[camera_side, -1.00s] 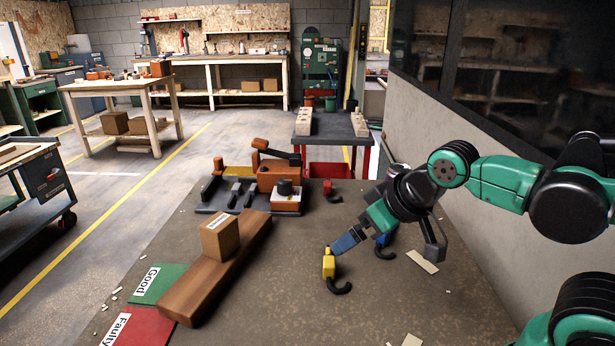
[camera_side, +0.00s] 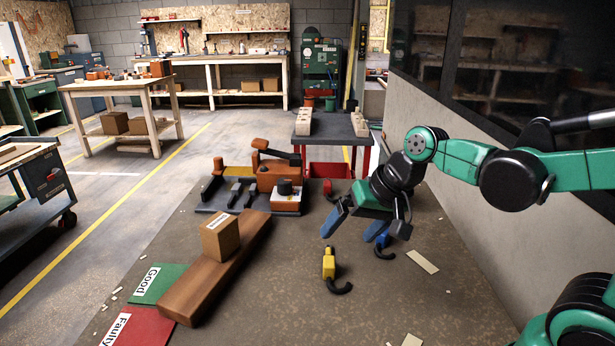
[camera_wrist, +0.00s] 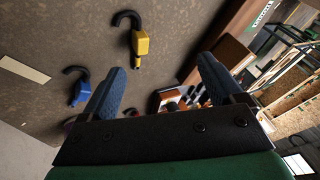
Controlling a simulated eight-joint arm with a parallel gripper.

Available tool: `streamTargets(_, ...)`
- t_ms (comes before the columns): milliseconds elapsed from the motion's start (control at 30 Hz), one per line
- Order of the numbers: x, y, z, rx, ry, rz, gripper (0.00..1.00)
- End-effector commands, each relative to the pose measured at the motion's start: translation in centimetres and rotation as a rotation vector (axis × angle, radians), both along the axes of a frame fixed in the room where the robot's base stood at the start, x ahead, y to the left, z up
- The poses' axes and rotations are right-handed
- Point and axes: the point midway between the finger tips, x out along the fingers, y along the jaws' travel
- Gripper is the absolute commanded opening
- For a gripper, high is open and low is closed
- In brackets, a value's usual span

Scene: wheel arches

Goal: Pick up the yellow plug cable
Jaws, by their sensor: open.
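The yellow plug cable (camera_side: 329,264) lies on the brown table, with its black curled cable toward the front right. It also shows in the wrist view (camera_wrist: 140,42), above the gap between my fingers. My gripper (camera_side: 352,228) is open and empty, above the table and behind the yellow plug, apart from it. Its two blue fingers also show spread in the wrist view (camera_wrist: 160,82). A blue plug cable (camera_side: 382,244) lies right of the yellow one, partly near my right finger. A red plug cable (camera_side: 329,188) lies farther back.
A wooden beam (camera_side: 200,283) with a cardboard box (camera_side: 220,236) lies to the left. Green "Good" (camera_side: 165,285) and red "Faulty" (camera_side: 135,328) mats are beyond it. A fixture (camera_side: 277,178) stands at the back; a wall (camera_side: 460,210) is at right.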

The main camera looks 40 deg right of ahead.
Motion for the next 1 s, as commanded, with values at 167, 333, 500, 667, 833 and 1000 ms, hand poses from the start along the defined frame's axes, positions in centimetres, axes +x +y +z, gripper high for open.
streamTargets(167,2.7,-1.1,-1.6,0.367,0.181,-0.328,0.87)
streamTargets(333,4.6,-2.5,-3.7,0.704,0.367,-0.589,0.87)
streamTargets(500,5.4,-4.4,-6.2,1.017,0.566,-0.79,0.87)
streamTargets(667,4.9,-6.0,-8.3,1.236,0.734,-0.898,0.87)
streamTargets(833,4.1,-6.7,-9.5,1.351,0.837,-0.939,0.87)
streamTargets(1000,4.3,-5.9,-10.2,1.373,0.863,-0.944,0.87)
